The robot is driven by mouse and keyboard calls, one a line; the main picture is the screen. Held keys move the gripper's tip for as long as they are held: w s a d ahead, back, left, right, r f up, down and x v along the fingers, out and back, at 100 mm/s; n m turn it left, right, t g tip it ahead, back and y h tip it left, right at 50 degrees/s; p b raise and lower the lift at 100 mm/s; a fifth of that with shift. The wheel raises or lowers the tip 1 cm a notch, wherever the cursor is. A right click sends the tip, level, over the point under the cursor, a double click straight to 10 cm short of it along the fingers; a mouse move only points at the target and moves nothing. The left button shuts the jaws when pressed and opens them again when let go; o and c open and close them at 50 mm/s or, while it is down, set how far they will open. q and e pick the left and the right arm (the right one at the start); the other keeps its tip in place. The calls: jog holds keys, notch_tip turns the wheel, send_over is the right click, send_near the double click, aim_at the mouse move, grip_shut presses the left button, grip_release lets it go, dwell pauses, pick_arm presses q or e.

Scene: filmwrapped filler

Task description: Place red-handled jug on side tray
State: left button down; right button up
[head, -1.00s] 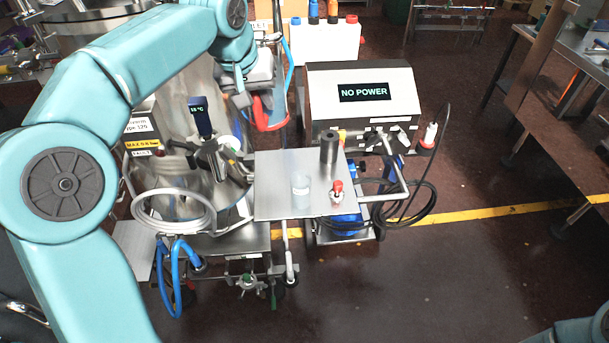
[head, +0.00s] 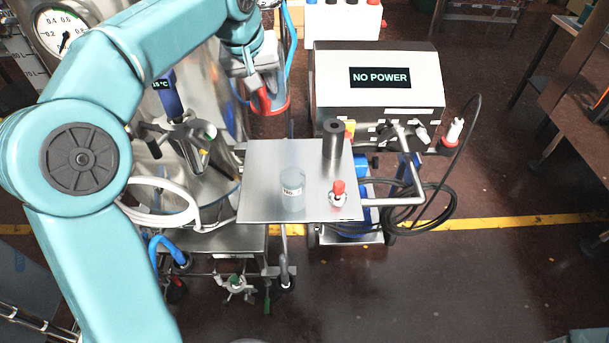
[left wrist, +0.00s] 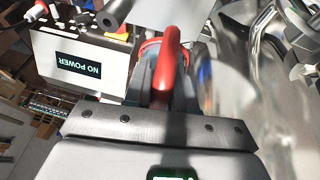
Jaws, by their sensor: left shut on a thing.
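The red-handled jug shows by its red handle (head: 265,104) in the head view, up and behind the side tray. Its body is mostly hidden or hard to make out. My left gripper (head: 254,88) is shut on the handle and holds the jug apart from the tray. In the left wrist view the red handle (left wrist: 169,52) stands between the fingers. The side tray (head: 262,160) is a flat metal plate, in front of and below my left gripper. My right gripper is not in view.
On the tray stand a clear labelled jar (head: 292,190), a red-capped bottle (head: 338,194) and a dark cylinder (head: 334,140). The tray's left part is bare. A steel vessel (head: 215,100) stands left; a "NO POWER" box (head: 378,95) stands behind right.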

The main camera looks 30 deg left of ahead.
aim_at(262, 103)
pick_arm(q)
jog(key=shift+w+a, duration=0.1)
jog(key=shift+w, duration=0.1)
jog(key=shift+s+f+y, duration=0.2)
jog(key=shift+f+y, duration=0.05)
jog(key=shift+y, duration=0.05)
jog(key=f, duration=0.1)
jog(key=s+f, duration=0.1)
jog(key=f, duration=0.1)
jog(key=shift+s+d, duration=0.25)
jog(key=shift+d, duration=0.15)
jog(key=f, duration=1.1)
jog(key=w+f, duration=0.1)
jog(key=f, duration=0.4)
jog(key=shift+a+f, duration=0.2)
jog(key=shift+f, duration=0.05)
jog(key=c, duration=0.9)
grip_release()
jog(key=shift+s+d+r, duration=0.1)
jog(key=shift+s, duration=0.05)
jog(key=shift+c, duration=0.2)
